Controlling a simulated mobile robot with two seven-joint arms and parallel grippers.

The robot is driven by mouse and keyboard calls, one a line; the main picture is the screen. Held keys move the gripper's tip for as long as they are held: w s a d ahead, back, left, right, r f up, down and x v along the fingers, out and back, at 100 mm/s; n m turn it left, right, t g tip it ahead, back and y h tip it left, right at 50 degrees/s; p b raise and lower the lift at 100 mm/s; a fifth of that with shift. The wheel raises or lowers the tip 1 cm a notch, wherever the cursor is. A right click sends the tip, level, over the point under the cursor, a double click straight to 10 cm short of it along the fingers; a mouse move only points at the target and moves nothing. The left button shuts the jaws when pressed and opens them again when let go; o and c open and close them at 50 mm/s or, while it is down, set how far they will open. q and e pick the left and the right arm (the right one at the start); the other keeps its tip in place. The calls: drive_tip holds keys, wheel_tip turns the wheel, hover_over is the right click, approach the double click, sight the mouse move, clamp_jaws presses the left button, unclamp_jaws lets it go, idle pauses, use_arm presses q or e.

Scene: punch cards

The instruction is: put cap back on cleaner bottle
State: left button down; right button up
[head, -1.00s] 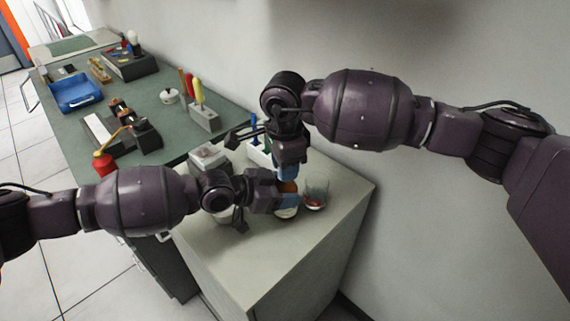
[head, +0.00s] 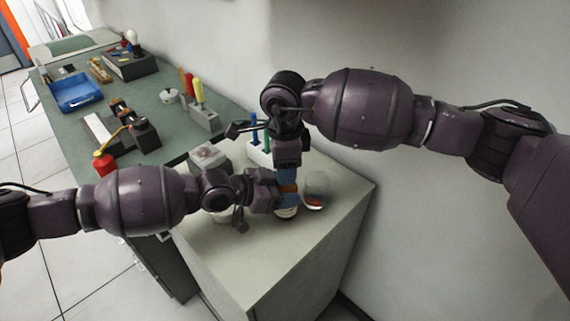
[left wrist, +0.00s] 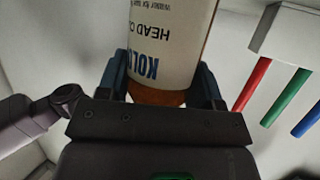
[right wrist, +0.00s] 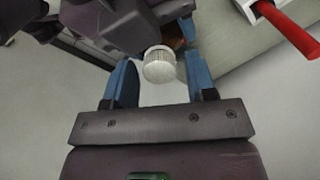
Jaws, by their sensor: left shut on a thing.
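The cleaner bottle (left wrist: 172,45), brown with a white printed label, is between the fingers of my left gripper (left wrist: 163,85), which is shut on it. In the head view the bottle (head: 287,211) is upright over the pale cabinet top, partly hidden by both grippers. My right gripper (right wrist: 161,88) is just above the bottle. Its blue fingers stand apart, with gaps on both sides of the white ribbed cap (right wrist: 160,66). Brown bottle shows just behind the cap. I cannot tell how firmly the cap sits on the neck.
A clear glass (head: 316,187) with something red stands close right of the bottle. A rack (left wrist: 282,32) of red, green and blue pens is nearby. A grey-white box (head: 208,156) is behind my left gripper. The cabinet's front top (head: 270,255) is clear.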

drive_tip(key=shift+o, duration=0.3)
drive_tip(key=shift+r, duration=0.1)
drive_tip(key=shift+r, duration=2.2)
drive_tip(key=shift+c, duration=0.4)
drive_tip(key=shift+r+n, duration=1.7)
drive_tip(key=shift+f, duration=4)
